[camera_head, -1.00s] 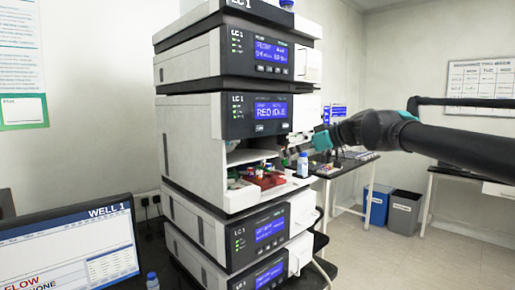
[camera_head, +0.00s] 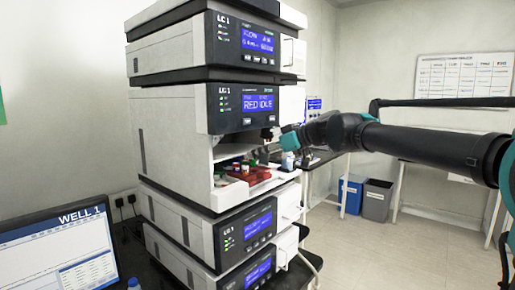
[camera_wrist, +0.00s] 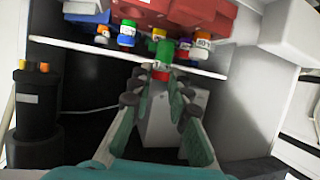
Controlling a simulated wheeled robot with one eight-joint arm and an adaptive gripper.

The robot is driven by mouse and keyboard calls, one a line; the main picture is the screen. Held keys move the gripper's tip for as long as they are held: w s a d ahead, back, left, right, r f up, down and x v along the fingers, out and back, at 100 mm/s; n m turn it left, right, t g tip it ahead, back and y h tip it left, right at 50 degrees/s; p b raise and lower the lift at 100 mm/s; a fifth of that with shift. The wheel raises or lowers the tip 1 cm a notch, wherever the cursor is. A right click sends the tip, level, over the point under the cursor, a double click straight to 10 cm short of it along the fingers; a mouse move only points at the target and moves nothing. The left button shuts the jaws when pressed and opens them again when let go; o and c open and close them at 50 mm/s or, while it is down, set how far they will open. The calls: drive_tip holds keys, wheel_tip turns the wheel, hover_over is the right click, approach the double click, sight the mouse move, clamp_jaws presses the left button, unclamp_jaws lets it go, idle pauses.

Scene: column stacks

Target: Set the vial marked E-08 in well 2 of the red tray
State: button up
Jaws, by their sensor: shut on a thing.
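The red tray (camera_head: 250,178) sits in the open bay of the instrument stack, with several coloured-cap vials in or around it. It fills the top of the wrist view (camera_wrist: 195,20). My gripper (camera_head: 264,156) is at the upper right of the bay opening. In the wrist view my gripper (camera_wrist: 160,92) is shut on a small vial (camera_wrist: 161,75) showing red at the fingertips, with green just beyond it. I cannot read its mark, nor tell whether the green belongs to it. Well numbers are not readable, and the fingers partly hide the vial.
A white shelf edge (camera_wrist: 90,53) runs below the tray. A dark cylinder (camera_wrist: 36,115) stands left. The monitor (camera_head: 62,250) reads WELL 1; the bay's display (camera_head: 248,103) reads RED IDLE.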

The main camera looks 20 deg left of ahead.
drive_tip(key=shift+f, duration=0.45)
drive_tip(key=shift+d, duration=0.2)
drive_tip(key=shift+f, duration=1.05)
idle(1.0)
drive_tip(key=o, duration=0.9)
drive_tip(key=shift+d, duration=0.1)
